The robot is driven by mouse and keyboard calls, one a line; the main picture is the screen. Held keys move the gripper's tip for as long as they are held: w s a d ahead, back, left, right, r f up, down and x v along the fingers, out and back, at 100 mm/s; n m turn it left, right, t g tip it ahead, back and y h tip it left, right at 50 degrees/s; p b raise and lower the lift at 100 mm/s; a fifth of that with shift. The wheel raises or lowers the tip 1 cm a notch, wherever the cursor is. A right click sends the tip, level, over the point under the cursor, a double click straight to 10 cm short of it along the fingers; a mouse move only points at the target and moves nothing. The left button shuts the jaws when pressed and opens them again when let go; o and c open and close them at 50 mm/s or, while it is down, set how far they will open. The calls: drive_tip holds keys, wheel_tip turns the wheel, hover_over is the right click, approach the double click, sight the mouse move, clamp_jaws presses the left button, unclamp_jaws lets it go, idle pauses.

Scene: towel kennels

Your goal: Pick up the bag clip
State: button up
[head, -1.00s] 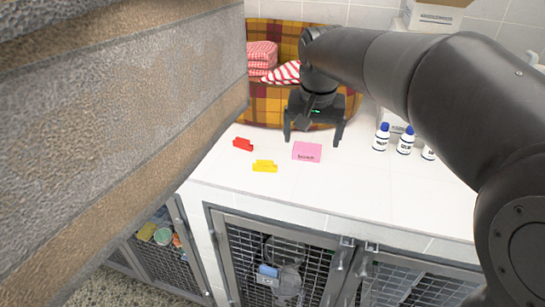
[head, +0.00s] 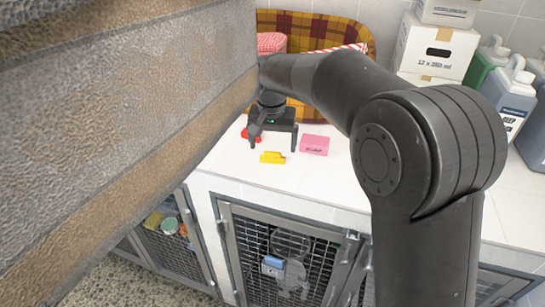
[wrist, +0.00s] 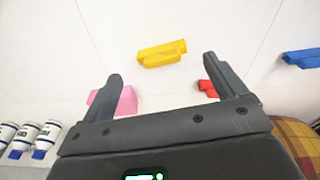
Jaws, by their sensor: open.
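A yellow clip-shaped piece (head: 272,157) lies on the white tiled counter (head: 335,182). A similar red piece (head: 245,134) lies behind it to the left, partly hidden by my gripper. My gripper (head: 272,147) is open and empty, pointing down over the counter near both pieces. In the wrist view, the yellow piece (wrist: 162,53) is ahead of and between the open fingertips. The red piece (wrist: 206,88) is partly hidden by the right finger. A similar blue piece (wrist: 302,57) lies at the right edge. I cannot tell which one is meant.
A pink block (head: 314,144) lies right of the yellow piece. A plaid basket (head: 320,28) with towels stands behind. Boxes (head: 436,48) and jugs (head: 510,95) stand at the back right. White bottles (wrist: 22,138) show in the wrist view. A large rough wall (head: 110,120) fills the left.

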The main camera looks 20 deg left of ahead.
sight(272, 152)
drive_tip(key=f, duration=0.4)
drive_tip(key=shift+w+a+f, duration=0.2)
drive_tip(key=shift+w+f, duration=0.15)
drive_tip(key=shift+w, duration=0.05)
drive_tip(key=c, duration=1)
